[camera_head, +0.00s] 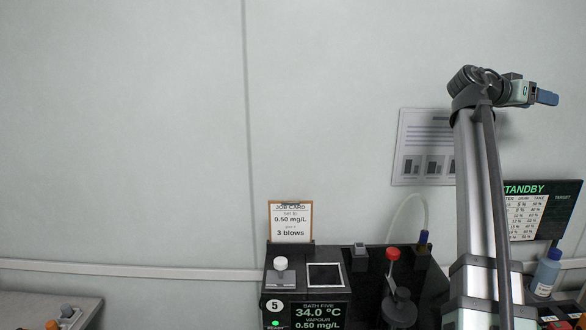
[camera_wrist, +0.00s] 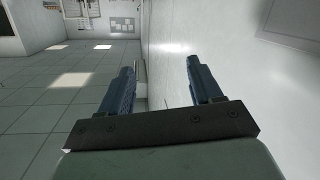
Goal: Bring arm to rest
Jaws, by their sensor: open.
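My gripper (camera_head: 546,97) is at the upper right in the head view, at the end of my raised arm, and points to the right. It is well above the bench equipment, and nothing shows in it. In the wrist view, the two blue fingers of my gripper (camera_wrist: 160,82) stand apart with an empty gap between them. Beyond them are a pale wall (camera_wrist: 225,45) and a grey tiled floor (camera_wrist: 50,115).
A black bath unit (camera_head: 320,312) with a red-topped knob (camera_head: 393,254) stands low at centre. A job card (camera_head: 291,221) stands behind it. A standby screen (camera_head: 542,210) and a blue-capped bottle (camera_head: 546,273) are at right. The upper left is clear wall.

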